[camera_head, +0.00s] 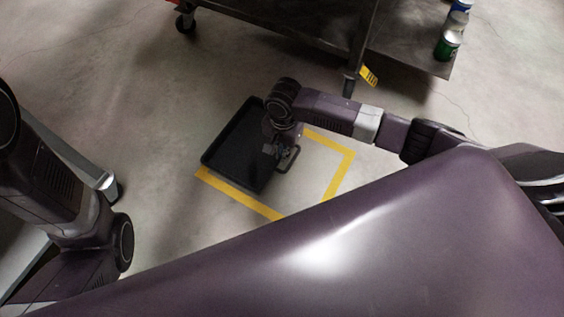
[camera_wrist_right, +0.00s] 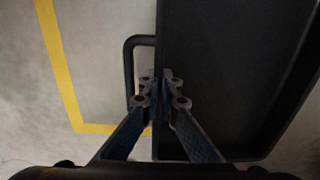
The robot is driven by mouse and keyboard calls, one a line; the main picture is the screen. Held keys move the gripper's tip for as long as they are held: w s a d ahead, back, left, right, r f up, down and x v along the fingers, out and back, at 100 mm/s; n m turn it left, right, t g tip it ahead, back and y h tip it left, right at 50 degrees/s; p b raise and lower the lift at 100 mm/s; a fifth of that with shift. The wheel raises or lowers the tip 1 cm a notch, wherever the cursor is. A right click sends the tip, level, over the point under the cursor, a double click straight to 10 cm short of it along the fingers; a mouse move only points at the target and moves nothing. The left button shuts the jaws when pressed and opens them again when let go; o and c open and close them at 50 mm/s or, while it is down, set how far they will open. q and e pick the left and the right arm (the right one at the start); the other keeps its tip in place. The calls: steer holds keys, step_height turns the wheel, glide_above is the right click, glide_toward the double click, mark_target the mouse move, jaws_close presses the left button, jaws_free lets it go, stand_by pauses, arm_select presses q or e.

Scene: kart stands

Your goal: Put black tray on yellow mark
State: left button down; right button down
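The black tray (camera_head: 236,143) is at the centre of the head view and covers the upper-left part of the yellow mark (camera_head: 340,176), a square outline on the floor. The tray sticks out past the mark's upper-left side; whether it touches the floor is unclear. My right gripper (camera_wrist_right: 158,88) is at the tray's side wall beside its black handle (camera_wrist_right: 129,68), one finger on each side of the wall, and looks shut on it. The tray also shows in the wrist view (camera_wrist_right: 225,70), with the mark (camera_wrist_right: 62,75) at left. My left gripper is out of view.
A dark cart (camera_head: 300,25) with wheels stands at the top, with cans, including a green can (camera_head: 447,46), on its right side. A yellow tag (camera_head: 369,76) is by its leg. Bare floor lies left of the tray.

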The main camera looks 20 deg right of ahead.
step_height(320, 180, down, 4)
steer(key=b, duration=0.3)
steer(key=shift+r, duration=0.15)
steer(key=shift+f, duration=0.3)
steer(key=shift+r, duration=0.1)
steer(key=c, duration=2.7)
jaws_free()
steer(key=shift+f, duration=0.2)
steer(key=o, duration=0.5)
steer(key=shift+o, duration=0.2)
